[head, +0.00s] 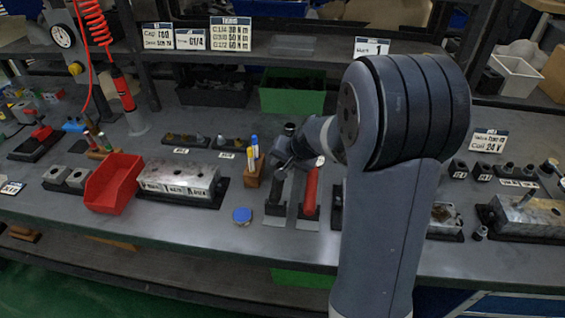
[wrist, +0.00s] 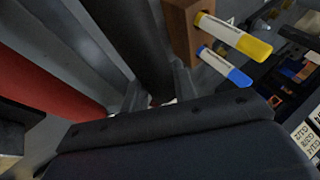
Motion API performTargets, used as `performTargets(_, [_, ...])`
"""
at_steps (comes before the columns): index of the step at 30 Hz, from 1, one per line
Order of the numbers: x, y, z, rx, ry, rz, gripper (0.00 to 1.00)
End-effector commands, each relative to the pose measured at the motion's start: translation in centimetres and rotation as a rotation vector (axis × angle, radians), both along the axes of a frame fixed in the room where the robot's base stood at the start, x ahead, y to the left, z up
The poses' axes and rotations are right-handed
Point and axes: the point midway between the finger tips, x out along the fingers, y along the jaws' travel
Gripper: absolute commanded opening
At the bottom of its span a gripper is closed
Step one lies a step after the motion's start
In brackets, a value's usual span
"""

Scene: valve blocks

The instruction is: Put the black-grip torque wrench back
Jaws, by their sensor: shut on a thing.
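My gripper (wrist: 158,92) is shut on the black-grip torque wrench (wrist: 125,30). In the wrist view its thick black grip runs up from between the fingers. In the head view the black grip (head: 276,188) shows below my gripper (head: 284,166), beside the red-grip wrench (head: 311,188). The red grip also fills the left of the wrist view (wrist: 40,65). The black grip's lower end is close to a black holder (head: 275,210) on the bench; I cannot tell whether it rests in it. My arm and wrist hide the wrench's far end.
A wooden block with yellow and blue markers (head: 254,168) stands close on the left. A blue cap (head: 242,215), a metal valve block (head: 180,182) and a red bin (head: 114,183) lie further left. A green bin (head: 292,92) is behind. The bench front has some free room.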

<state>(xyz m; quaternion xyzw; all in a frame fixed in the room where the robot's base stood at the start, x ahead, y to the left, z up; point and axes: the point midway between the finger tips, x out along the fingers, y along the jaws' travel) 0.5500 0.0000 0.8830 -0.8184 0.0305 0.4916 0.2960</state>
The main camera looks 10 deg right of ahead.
Motion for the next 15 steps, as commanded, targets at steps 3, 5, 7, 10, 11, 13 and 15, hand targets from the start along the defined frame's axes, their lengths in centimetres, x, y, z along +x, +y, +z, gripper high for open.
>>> performTargets(3, [0.1,0.0,-0.3,-0.001,-0.003,0.000,0.00])
performTargets(5, [0.1,0.0,-0.5,-0.001,-0.003,0.000,0.00])
performTargets(7, [0.1,0.0,-0.6,-0.001,-0.003,0.000,0.00])
performTargets(10, [0.1,0.0,-0.9,-0.001,-0.003,0.000,0.00])
performTargets(11, [0.1,0.0,-1.0,-0.001,-0.003,0.000,0.00])
performTargets(13, [0.1,0.0,-1.2,0.000,-0.004,0.000,0.00])
performTargets(15, [0.1,0.0,-1.3,0.000,-0.004,0.000,0.00])
